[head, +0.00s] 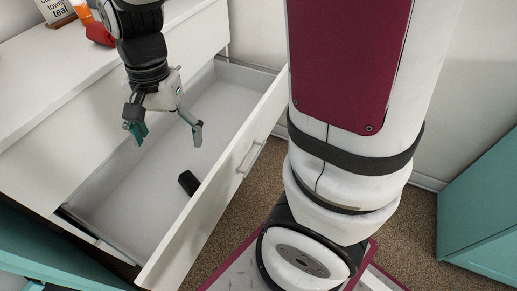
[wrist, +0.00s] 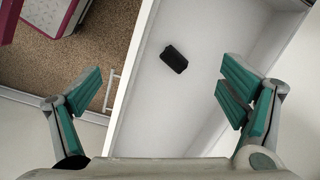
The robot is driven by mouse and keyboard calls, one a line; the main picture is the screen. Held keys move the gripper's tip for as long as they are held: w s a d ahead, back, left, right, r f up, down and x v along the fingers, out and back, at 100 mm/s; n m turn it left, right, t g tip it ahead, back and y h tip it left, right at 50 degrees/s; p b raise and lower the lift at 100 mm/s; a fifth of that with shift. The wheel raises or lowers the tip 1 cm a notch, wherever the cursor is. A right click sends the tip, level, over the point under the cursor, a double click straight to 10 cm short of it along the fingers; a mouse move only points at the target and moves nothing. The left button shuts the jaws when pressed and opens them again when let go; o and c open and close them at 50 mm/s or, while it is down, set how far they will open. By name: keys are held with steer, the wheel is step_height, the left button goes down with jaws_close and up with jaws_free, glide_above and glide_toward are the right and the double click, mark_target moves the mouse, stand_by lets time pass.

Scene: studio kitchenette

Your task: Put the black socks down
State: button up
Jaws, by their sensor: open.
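The black socks (head: 188,182) are a small dark bundle lying on the floor of an open white drawer (head: 130,190), near its front panel. In the wrist view the black socks (wrist: 174,59) lie flat in the drawer (wrist: 150,110), apart from the fingers. My gripper (head: 167,132) is open and empty, held above the drawer. Its two teal-padded fingers are spread wide in the wrist view (wrist: 160,105), with the socks beyond and between them. Nothing hides the socks in either view.
The white dresser top (head: 45,75) holds a red item (head: 100,34), an orange-and-white bottle (head: 83,13) and a box with lettering (head: 55,10). Teal cabinets (head: 485,210) stand at the right and lower left. Brown carpet lies in front of the drawer. The rest of the drawer is empty.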

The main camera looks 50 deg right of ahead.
steer(key=s+d+r+n, duration=0.1)
steer(key=s+r+n, duration=0.2)
steer(key=s, duration=0.4)
steer(key=s+d+r+n, duration=0.1)
steer(key=s+r+n, duration=0.2)
steer(key=s, duration=0.4)
steer(key=s+d+r+n+h, duration=0.1)
steer(key=s+r+n, duration=0.3)
steer(key=s, duration=0.4)
steer(key=shift+d+r+t, duration=0.15)
steer(key=shift+d+t, duration=0.05)
steer(key=shift+t, duration=0.1)
step_height(320, 180, up, 30)
steer(key=t+p, duration=0.4)
steer(key=p, duration=2.4)
steer(key=shift+d, duration=0.3)
steer(key=shift+c, duration=0.5)
